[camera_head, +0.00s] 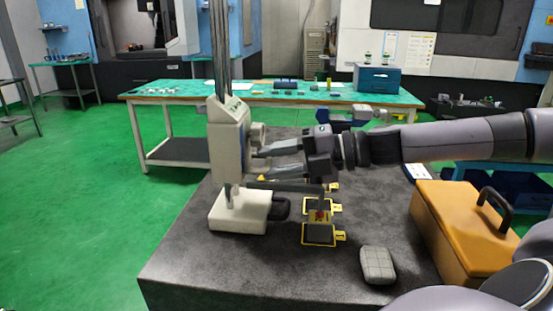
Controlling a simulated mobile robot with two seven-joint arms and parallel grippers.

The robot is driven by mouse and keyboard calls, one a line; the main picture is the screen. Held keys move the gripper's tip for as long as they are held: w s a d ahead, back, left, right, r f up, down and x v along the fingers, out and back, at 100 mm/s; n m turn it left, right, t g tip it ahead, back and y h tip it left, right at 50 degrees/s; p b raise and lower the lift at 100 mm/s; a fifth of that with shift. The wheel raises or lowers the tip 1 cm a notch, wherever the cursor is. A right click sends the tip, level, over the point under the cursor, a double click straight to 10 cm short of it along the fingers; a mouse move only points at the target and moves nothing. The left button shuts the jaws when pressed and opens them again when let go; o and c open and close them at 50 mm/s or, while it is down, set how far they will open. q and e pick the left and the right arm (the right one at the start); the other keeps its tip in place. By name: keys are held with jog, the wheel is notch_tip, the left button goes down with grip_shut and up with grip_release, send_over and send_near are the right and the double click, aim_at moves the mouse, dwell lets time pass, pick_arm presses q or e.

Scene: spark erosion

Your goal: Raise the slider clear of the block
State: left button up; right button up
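A height gauge stands on the dark stone table, with a cream slider (228,138) on its upright column (220,50) and a cream foot (240,212) below. A dark measuring arm (285,186) reaches right from the slider's lower end, with its tip over a small reddish block (320,216) near the yellow-edged pads. I cannot tell whether tip and block touch. My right gripper (262,160) comes in from the right, its two grey fingers apart, with their tips at the slider's right side. Whether they hold any part of it is unclear. My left gripper is not in view.
Yellow-edged dark pads (318,236) lie in a row on the stone table (220,262). A grey ribbed object (377,265) lies at the front, and an orange case (455,240) with a black handle stands at the right. The table's front left is clear.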

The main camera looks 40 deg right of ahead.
aim_at(264, 134)
grip_shut()
jog(key=shift+r, duration=0.3)
notch_tip(264, 134, up, 5)
jog(key=p, duration=0.4)
jog(key=shift+r, duration=0.2)
jog(key=shift+f, duration=0.1)
grip_release()
jog(key=shift+d, duration=0.1)
